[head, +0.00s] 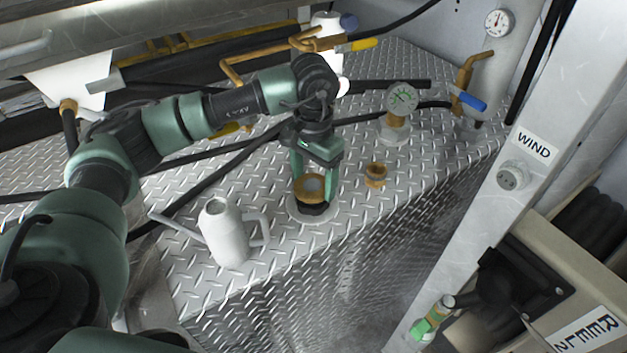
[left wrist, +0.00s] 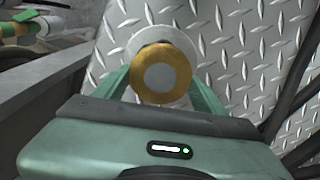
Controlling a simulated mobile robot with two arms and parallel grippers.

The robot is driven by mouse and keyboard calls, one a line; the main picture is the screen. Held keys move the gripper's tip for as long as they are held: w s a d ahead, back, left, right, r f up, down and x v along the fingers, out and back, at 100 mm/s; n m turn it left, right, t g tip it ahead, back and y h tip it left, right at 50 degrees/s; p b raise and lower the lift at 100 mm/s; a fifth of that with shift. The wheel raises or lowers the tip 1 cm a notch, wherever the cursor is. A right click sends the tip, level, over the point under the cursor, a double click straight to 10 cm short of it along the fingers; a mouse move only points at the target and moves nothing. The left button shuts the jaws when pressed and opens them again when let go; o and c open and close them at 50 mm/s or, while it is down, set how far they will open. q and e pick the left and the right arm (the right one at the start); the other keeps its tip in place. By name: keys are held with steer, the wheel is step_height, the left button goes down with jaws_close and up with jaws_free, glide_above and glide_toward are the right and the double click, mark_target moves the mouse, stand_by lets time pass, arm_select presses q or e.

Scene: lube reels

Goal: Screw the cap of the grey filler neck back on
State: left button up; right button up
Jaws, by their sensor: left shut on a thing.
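The cap (head: 309,184) is a brass ring with a grey disc on top. It sits between the fingers of my left gripper (head: 316,182), which is shut on it. Directly below is the filler neck (head: 314,209), with a dark collar on a round grey flange (head: 300,216). I cannot tell whether the cap touches the neck. In the left wrist view the cap (left wrist: 160,74) is between the green fingers (left wrist: 161,88), and part of the pale flange (left wrist: 128,40) shows behind it. My right gripper is not in view.
A brass fitting (head: 376,174) stands just right of the neck. A white watering can (head: 226,236) stands to the left. Black hoses (head: 205,178) cross the diamond-plate top (head: 285,270), which is clear in front.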

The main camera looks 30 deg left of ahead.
mark_target(314, 184)
arm_select(q)
steer(key=shift+f+m+b, duration=0.15)
steer(key=shift+m+b, duration=0.75)
steer(key=shift+m, duration=0.3)
steer(key=o, duration=1.5)
steer(key=shift+o, duration=0.6)
steer(key=shift+r, duration=0.2)
steer(key=shift+r+p, duration=1.6)
steer(key=shift+r, duration=1.4)
